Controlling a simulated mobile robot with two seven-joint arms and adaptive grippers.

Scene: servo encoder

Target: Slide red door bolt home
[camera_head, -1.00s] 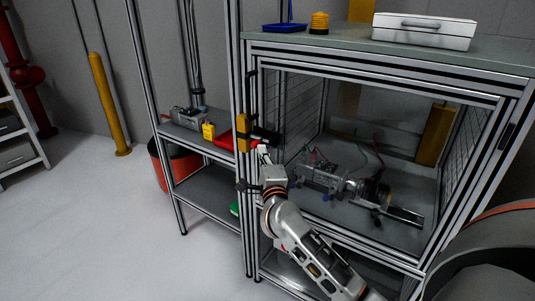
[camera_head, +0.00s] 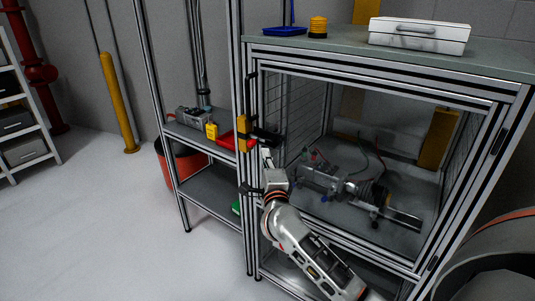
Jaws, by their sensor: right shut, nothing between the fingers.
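A small red part (camera_head: 251,143), which looks like the door bolt, shows beside a yellow block (camera_head: 242,133) on the front left post of the framed enclosure. My right gripper (camera_head: 264,139) is at this post, just right of the red part. Its dark fingers are shut with nothing between them. It partly covers the bolt area, so I cannot tell whether it touches the bolt or how far the bolt is in. My left gripper is not in view.
The enclosure (camera_head: 390,262) holds a motor-like assembly (camera_head: 370,192) with wires. A white case (camera_head: 420,36) lies on top. Left of the post, a shelf (camera_head: 210,187) stands beside a red bin (camera_head: 183,166).

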